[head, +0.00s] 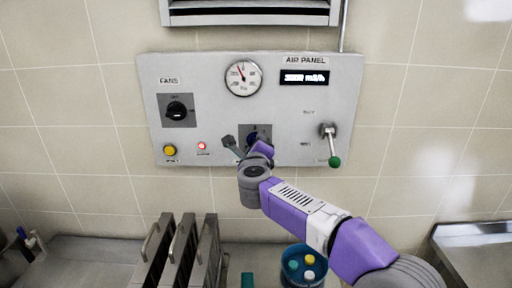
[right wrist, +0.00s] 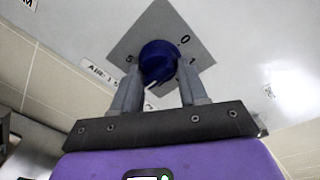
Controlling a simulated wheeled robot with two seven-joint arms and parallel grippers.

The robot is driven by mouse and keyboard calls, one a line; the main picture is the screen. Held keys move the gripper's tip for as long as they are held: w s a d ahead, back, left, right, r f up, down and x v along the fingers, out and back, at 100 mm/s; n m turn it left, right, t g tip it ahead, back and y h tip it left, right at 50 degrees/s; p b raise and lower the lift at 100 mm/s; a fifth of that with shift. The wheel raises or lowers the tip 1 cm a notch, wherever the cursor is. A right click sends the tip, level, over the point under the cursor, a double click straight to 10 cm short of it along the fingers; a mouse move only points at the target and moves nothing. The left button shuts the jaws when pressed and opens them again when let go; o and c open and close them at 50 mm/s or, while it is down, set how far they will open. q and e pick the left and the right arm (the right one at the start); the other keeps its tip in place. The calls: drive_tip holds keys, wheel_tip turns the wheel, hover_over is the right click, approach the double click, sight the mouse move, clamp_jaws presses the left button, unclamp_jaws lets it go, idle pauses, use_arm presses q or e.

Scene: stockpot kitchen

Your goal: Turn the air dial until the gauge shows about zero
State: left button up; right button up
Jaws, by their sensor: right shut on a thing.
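The air dial is a blue round knob (right wrist: 158,62) on a grey square plate (right wrist: 165,22) in the right wrist view. My right gripper (right wrist: 160,78) is shut on the knob, one finger on each side of it. In the head view my right gripper (head: 250,146) covers most of the dial at the panel's lower middle. The round white gauge (head: 243,77) sits above it, with its needle pointing up and slightly left. Its scale numbers are too small to read. My left gripper is not in view.
The air panel (head: 215,90) also carries a black fan knob (head: 176,110), a yellow button (head: 169,150), a lit red lamp (head: 202,146), a display (head: 304,77) and a green-tipped lever (head: 331,145). Below stand upright metal panels (head: 183,252) and a blue container (head: 303,268).

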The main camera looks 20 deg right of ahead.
drive_tip(key=o, duration=1)
drive_tip(key=shift+o, duration=0.2)
drive_tip(key=v, duration=0.7)
drive_tip(key=shift+s+b, duration=0.3)
drive_tip(key=shift+b, duration=0.15)
